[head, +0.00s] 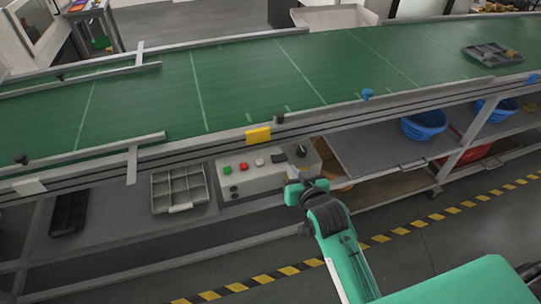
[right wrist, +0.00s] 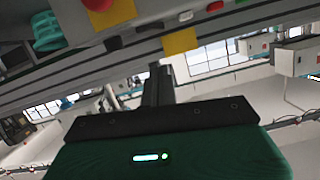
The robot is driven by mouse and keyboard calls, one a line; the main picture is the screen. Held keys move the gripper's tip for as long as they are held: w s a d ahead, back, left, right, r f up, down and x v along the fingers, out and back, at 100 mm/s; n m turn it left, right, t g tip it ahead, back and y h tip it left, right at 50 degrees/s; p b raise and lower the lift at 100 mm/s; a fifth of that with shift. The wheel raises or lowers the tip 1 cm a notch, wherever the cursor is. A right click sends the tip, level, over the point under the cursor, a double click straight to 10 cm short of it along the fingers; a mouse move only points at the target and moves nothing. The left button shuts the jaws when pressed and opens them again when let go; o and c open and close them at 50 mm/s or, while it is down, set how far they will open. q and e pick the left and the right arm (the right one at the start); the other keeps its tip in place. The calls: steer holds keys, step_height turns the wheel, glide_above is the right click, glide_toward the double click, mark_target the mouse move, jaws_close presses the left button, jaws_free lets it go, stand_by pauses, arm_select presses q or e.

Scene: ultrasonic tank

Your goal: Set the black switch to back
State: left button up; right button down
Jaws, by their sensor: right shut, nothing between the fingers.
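The black switch (head: 278,158) is a small dark piece on top of the grey control box (head: 250,182), to the right of its white button. It also shows as a small dark shape at the top of the right wrist view (right wrist: 148,27). Which way it is set is too small to tell. My right gripper (head: 301,151) is over the box's right end, right of the switch in the head view. Its dark fingers also show in the right wrist view (right wrist: 154,68), shut and empty, apart from the switch in the picture. My left gripper is in neither view.
Green (head: 227,170), red (head: 243,166) and white (head: 259,162) buttons share the box. A red dome (right wrist: 97,4) shows in the right wrist view. The conveyor rail with a yellow plate (head: 258,135) runs behind and above. A divided grey tray (head: 178,190) lies left.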

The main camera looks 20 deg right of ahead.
step_height(320, 180, up, 2)
steer(key=shift+r, duration=0.2)
steer(key=p, duration=0.2)
glide_above(278, 166)
steer(key=shift+s+d+f, duration=0.1)
steer(key=shift+d+f, duration=0.05)
steer(key=shift+f, duration=0.4)
steer(key=shift+d+f, duration=0.1)
steer(key=shift+f, duration=0.45)
steer(key=f, duration=0.2)
steer(key=shift+a+f, duration=0.2)
steer(key=shift+f, duration=0.15)
steer(key=shift+a+f+p, duration=0.1)
steer(key=shift+f+p, duration=0.2)
steer(key=shift+f, duration=0.5)
